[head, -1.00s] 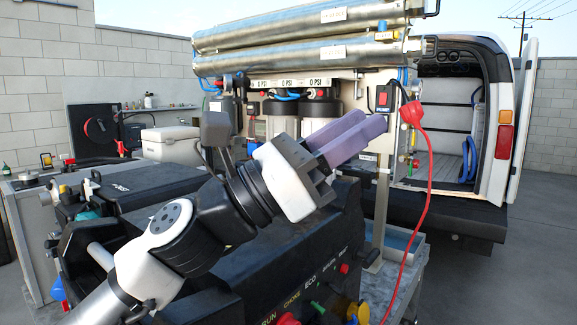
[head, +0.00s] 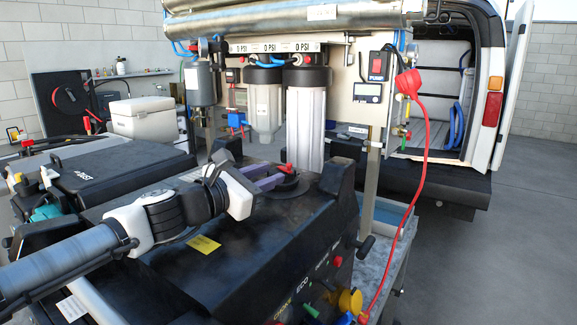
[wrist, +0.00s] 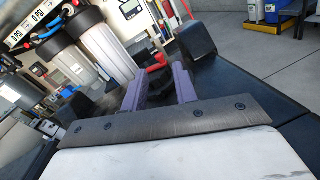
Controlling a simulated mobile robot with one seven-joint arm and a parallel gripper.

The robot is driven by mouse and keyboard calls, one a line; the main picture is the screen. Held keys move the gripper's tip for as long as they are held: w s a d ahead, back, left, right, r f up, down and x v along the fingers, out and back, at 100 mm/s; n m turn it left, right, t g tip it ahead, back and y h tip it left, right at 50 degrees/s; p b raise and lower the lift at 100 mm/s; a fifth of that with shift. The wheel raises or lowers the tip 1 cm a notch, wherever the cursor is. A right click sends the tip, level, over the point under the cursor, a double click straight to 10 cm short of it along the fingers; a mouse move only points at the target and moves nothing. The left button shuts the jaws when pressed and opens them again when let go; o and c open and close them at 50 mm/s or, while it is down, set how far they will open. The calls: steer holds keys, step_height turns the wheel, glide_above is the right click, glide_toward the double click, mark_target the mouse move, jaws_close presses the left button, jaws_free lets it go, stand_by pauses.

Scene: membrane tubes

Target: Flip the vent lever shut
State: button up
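The vent lever is a small red piece (head: 287,169) on a round black cap on top of the black generator (head: 235,240). It also shows in the wrist view as a red bar (wrist: 157,68) just beyond the fingertips. I cannot tell clearly how far it is turned. My gripper (head: 272,178) has two purple fingers and reaches low over the generator top, close beside the cap. In the wrist view, my gripper (wrist: 160,84) has its fingers apart, with the dark cap showing between them. Whether a finger touches the lever is not clear.
Black handle posts (head: 338,178) rise from the generator near the lever. White filter housings (head: 306,115) stand just behind. A red cable (head: 425,170) hangs at the right from a plug on the metal frame. A van (head: 470,100) stands at the back right.

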mark_target(286, 167)
steer(key=x, duration=0.6)
steer(key=shift+w+d, duration=0.25)
steer(key=shift+w, duration=0.05)
jaws_close()
